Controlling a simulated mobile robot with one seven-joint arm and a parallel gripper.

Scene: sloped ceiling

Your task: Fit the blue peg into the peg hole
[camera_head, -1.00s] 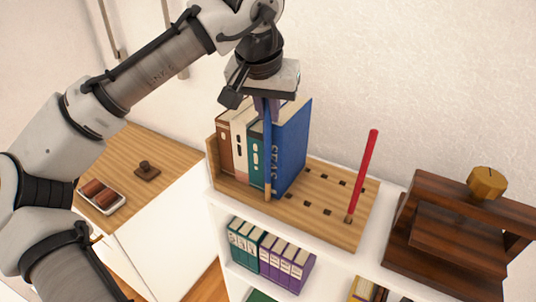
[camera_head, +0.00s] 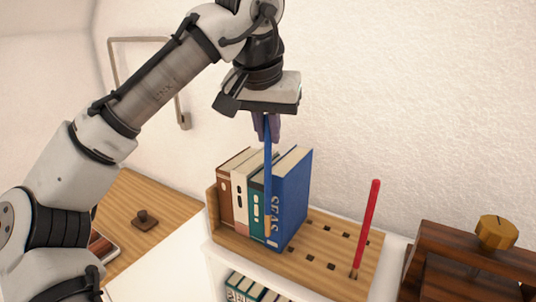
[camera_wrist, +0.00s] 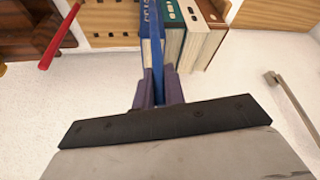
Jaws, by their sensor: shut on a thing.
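The blue peg (camera_head: 268,170) is a long thin rod with a wood-coloured lower end. My gripper (camera_head: 267,135) is shut on its upper part and holds it upright. In the head view the peg overlaps the green and blue books, and its lower end shows just above the board's front part. It also shows between the fingers in the wrist view (camera_wrist: 158,88). The wooden peg board (camera_head: 345,285) has rows of dark rectangular holes (camera_head: 320,253). I cannot tell which hole the peg is over. A red peg (camera_head: 367,225) stands in the board's right part.
A blue book (camera_head: 292,195) and several others stand on the board's left part, close to the held peg. A dark wooden stand (camera_head: 470,260) with a gold knob (camera_head: 496,232) is at right. A wooden counter (camera_head: 150,195) is at left.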

